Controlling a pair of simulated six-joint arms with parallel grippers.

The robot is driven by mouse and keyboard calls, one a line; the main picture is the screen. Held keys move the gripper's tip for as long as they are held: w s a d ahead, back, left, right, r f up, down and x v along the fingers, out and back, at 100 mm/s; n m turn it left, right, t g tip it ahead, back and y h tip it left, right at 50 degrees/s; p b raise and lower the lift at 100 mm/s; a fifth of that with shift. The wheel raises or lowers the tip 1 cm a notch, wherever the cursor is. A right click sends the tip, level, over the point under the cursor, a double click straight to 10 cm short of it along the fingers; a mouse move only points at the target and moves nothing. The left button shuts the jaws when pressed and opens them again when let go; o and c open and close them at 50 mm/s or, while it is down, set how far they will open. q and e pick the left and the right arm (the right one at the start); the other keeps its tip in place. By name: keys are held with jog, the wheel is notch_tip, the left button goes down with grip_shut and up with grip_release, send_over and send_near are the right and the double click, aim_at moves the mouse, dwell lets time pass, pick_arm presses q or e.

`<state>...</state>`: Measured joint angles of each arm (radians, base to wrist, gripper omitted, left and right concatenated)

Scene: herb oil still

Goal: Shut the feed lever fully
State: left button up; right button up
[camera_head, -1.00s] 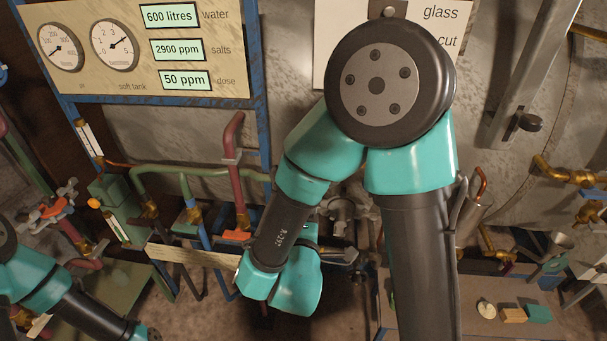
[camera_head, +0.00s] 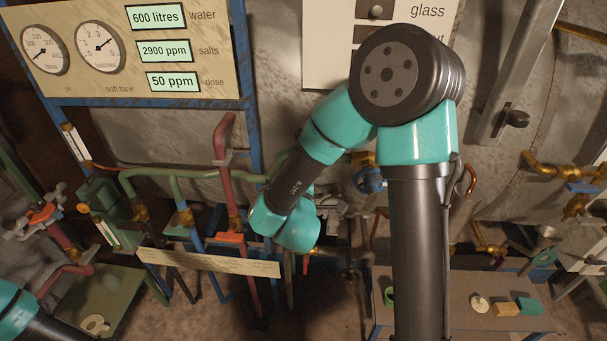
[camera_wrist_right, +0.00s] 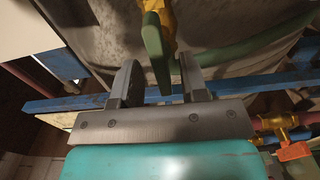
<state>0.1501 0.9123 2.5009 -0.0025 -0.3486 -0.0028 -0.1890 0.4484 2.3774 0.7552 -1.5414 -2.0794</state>
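No lever in view carries a readable feed label. In the right wrist view, a green lever (camera_wrist_right: 153,48) on a brass valve (camera_wrist_right: 165,14) reaches down between the fingers of my right gripper (camera_wrist_right: 159,78). The gripper is open, with one finger on each side of the lever. The lever looks closer to the right finger; I cannot tell whether they touch. In the head view my right arm hides the lever and most of the right gripper. My left gripper is out of view.
Orange-handled valves (camera_head: 230,238) sit on pipes left of my right arm. A blue handwheel (camera_head: 369,179) is close beside this arm. A gauge panel (camera_head: 218,62) hangs at upper left. A bench (camera_head: 455,308) with small items stands at lower right.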

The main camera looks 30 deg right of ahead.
jog(key=shift+w+d, duration=0.4)
jog(key=shift+w, duration=0.2)
jog(key=shift+c, duration=0.4)
grip_shut()
